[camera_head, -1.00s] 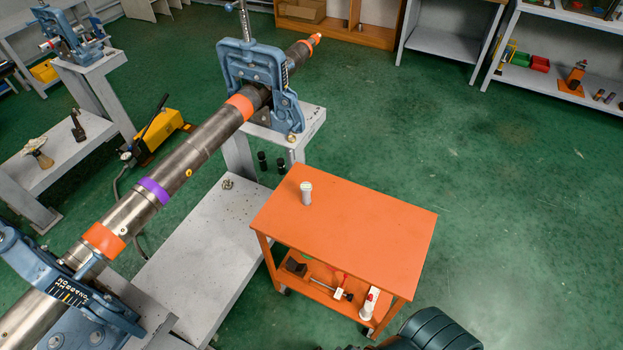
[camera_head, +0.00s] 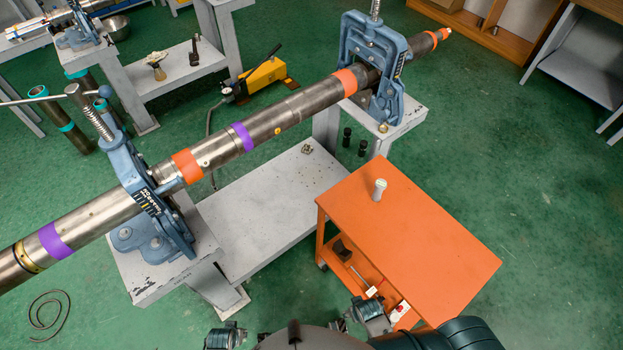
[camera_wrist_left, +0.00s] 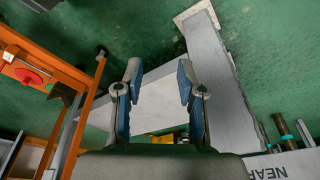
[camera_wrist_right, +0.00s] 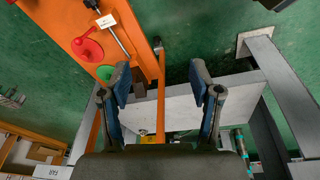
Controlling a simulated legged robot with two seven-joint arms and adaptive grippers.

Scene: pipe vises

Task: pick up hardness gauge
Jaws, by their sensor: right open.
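A small white, upright cylinder with a pale cap (camera_head: 379,190), which looks like the hardness gauge, stands on the orange cart's top (camera_head: 420,240) near its far left corner. Nothing touches it. In the left wrist view my left gripper (camera_wrist_left: 158,82) is open, with nothing between its fingers. In the right wrist view my right gripper (camera_wrist_right: 160,86) is open and empty, beside the cart's lower shelf. Neither wrist view shows the white cylinder. Parts of my arms show low in the head view, below the cart's near edge, well away from the cylinder.
A long pipe (camera_head: 290,112) lies across two blue vises (camera_head: 375,65) on grey stands left of the cart. Green floor right of the cart is clear.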

